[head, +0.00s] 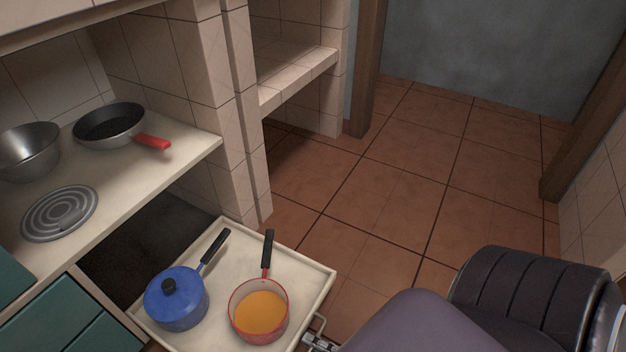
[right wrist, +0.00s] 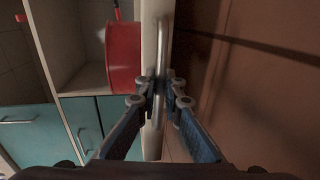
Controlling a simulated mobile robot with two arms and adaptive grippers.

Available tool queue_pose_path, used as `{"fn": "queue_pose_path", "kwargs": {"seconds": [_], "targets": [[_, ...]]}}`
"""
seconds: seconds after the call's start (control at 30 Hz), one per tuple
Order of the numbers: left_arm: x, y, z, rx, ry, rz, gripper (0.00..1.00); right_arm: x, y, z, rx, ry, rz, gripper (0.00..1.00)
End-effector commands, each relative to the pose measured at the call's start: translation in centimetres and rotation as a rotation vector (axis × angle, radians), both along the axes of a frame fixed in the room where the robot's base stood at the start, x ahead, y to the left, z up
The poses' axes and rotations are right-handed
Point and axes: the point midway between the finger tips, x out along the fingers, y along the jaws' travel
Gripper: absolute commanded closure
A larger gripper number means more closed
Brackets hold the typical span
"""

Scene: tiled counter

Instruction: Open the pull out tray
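The pull-out tray (head: 313,276) is cream coloured and extends out from under the counter in the head view. A blue lidded pot (head: 178,302) and a red saucepan (head: 259,312) with orange contents stand on it. The tray's metal handle (head: 318,326) is on its front edge at the lower right. My right gripper (head: 320,343) is at this handle, mostly cut off by the frame. In the right wrist view, the fingers (right wrist: 161,82) are closed in on both sides of the handle bar (right wrist: 162,45). My left gripper is not in view.
The counter above holds a black pan (head: 108,125), a metal bowl (head: 29,151) and a coil burner (head: 60,212). A tiled pillar (head: 210,100) stands beside the tray. Green drawers (head: 60,325) are at lower left. The tiled floor (head: 400,200) is clear.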

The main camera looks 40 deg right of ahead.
Motion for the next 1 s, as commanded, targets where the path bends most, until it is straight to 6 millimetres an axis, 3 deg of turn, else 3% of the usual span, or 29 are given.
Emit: {"fn": "queue_pose_path", "kwargs": {"seconds": [0.17, 0.53, 1.0], "targets": [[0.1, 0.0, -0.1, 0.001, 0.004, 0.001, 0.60, 0.0, -0.1, 0.0, -0.002, 0.000, -0.002, 0.75], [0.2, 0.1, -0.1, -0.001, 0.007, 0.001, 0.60, -0.7, -0.3, 0.1, -0.001, 0.002, -0.001, 0.75], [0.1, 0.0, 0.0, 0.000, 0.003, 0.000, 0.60, -9.0, -3.4, 1.8, -0.002, 0.005, -0.001, 0.75]]}}
